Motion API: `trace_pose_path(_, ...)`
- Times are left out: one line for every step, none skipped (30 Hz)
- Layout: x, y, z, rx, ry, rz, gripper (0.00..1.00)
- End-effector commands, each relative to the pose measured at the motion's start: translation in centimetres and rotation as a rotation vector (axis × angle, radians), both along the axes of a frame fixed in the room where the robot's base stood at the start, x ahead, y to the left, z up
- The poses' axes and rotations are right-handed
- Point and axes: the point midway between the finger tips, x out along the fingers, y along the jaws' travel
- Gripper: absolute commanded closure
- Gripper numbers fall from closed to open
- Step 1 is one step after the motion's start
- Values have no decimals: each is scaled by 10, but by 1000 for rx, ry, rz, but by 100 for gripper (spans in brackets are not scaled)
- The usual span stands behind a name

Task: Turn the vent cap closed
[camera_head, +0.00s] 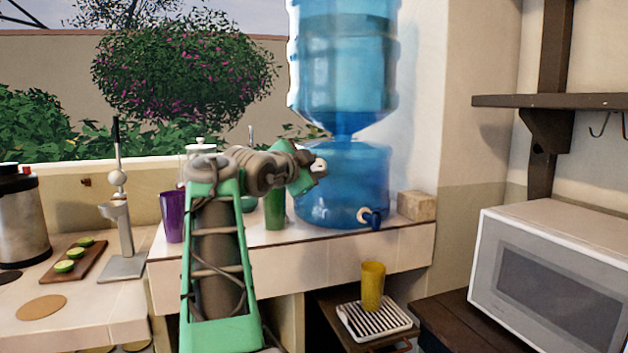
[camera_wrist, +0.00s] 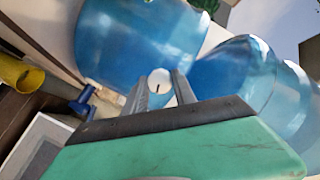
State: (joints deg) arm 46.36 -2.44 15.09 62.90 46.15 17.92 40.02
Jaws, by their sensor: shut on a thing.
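The vent cap (camera_wrist: 159,79) is a small round white knob with a dark slot, on the side of the blue water dispenser (camera_wrist: 115,45). In the wrist view my gripper (camera_wrist: 161,86) has one finger on each side of the cap and is shut on it. In the head view my gripper (camera_head: 312,172) is at the upper left of the lower blue tank (camera_head: 358,190). A small white bit of the cap (camera_head: 320,164) shows there, mostly hidden by my gripper.
A large bottle (camera_head: 345,60) stands upside down on the tank. A blue tap (camera_head: 372,217) juts out below. A green cup (camera_head: 275,210) and a purple cup (camera_head: 173,216) stand left on the ledge. A yellow cup (camera_head: 373,286) stands on a drip tray (camera_head: 350,322) below. A microwave (camera_head: 545,285) is right.

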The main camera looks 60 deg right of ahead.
Motion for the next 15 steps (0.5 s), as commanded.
trace_pose_path(-1, 0, -4, 0, -34, -2, 100)
trace_pose_path(-1, 0, -4, 1, -54, -1, 100)
trace_pose_path(-1, 0, -4, 0, -81, -2, 100)
trace_pose_path(-1, -1, -4, 0, -98, -2, 100)
trace_pose_path(-1, -1, -3, 0, -115, -1, 100)
trace_pose_path(-1, -1, -3, 0, -135, -2, 100)
trace_pose_path(-1, -1, -3, 1, -149, -1, 100)
trace_pose_path(-1, -1, -3, 1, -163, -1, 100)
trace_pose_path(-1, 0, -2, 1, -177, -2, 100)
trace_pose_path(-1, 0, -2, 1, -189, -2, 100)
trace_pose_path(-1, 0, -2, 1, -199, -2, 100)
trace_pose_path(-1, 0, -1, 0, -209, -2, 100)
trace_pose_path(-1, 0, -1, 1, -215, -2, 100)
trace_pose_path(-1, 0, -1, 0, -221, -2, 100)
trace_pose_path(-1, 0, -1, 1, -228, -2, 100)
